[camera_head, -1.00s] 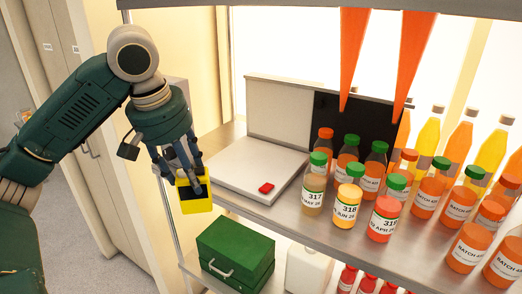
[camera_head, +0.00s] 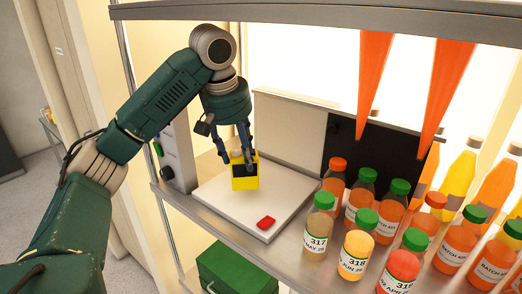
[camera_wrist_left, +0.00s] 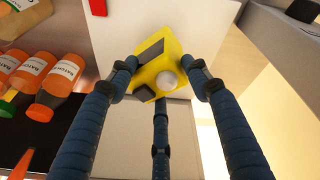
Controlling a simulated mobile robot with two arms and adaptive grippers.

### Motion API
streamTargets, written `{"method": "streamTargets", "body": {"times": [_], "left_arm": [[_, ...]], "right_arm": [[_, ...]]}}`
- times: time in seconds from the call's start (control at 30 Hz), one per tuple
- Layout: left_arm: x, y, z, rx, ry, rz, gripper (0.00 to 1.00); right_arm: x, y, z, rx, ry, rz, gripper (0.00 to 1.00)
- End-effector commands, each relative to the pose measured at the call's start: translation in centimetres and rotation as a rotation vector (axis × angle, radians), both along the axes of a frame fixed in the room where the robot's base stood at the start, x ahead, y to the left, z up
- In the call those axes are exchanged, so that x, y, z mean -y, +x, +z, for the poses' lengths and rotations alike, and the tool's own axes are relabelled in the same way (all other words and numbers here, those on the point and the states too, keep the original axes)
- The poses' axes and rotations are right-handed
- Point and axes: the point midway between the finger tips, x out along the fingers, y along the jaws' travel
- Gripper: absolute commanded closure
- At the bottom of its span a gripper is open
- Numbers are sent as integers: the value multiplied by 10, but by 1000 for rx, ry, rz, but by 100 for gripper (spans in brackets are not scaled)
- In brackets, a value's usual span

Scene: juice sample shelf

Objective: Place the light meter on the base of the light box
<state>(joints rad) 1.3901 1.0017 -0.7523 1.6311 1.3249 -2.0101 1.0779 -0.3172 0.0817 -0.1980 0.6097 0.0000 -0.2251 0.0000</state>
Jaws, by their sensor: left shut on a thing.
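The light meter (camera_head: 245,182) is a yellow block with a dark face; in the left wrist view (camera_wrist_left: 172,68) a white dome shows on it. My left gripper (camera_head: 238,158) is shut on it from above, with its fingers around it. The light box's base (camera_head: 217,198) is a white slab on the shelf, with a pale back panel (camera_head: 285,130) behind it and a red piece (camera_head: 266,223) near its front corner. The meter is over the base in the head view; whether it touches the base I cannot tell. My right gripper is not in view.
Bottles with orange and yellow juice, such as a front one labelled 317 (camera_head: 318,228), stand right of the base. A black panel (camera_head: 350,155) adjoins the back panel. Orange pointed shapes (camera_head: 372,85) hang above. A grey unit with a knob (camera_head: 178,155) stands left of the base.

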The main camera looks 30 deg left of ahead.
Motion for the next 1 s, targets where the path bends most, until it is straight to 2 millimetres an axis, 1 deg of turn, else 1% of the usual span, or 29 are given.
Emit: {"method": "streamTargets", "body": {"times": [0.03,0.1,0.2,0.33,0.4,0.5,0.6,0.7,0.8,0.93,0.97,1.0], "left_arm": [[4,14,3,-2,-6,-3,100],[5,33,3,-1,-7,-2,100],[7,55,2,-3,-5,-3,100],[7,73,2,1,-3,0,100],[7,78,1,0,-2,-1,100],[5,79,-5,-3,2,1,100],[5,78,-19,-3,3,1,100],[5,78,-30,0,2,1,100],[6,79,-35,1,1,0,100],[6,79,-35,1,1,0,100],[6,78,-36,-2,1,0,48],[6,78,-36,-2,1,0,40]], "right_arm": [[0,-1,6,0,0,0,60],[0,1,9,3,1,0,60],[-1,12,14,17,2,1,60],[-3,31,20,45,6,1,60],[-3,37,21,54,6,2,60],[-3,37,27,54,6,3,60],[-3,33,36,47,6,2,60],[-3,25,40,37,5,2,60],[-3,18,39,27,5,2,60],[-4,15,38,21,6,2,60],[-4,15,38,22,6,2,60],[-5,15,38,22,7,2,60]]}}
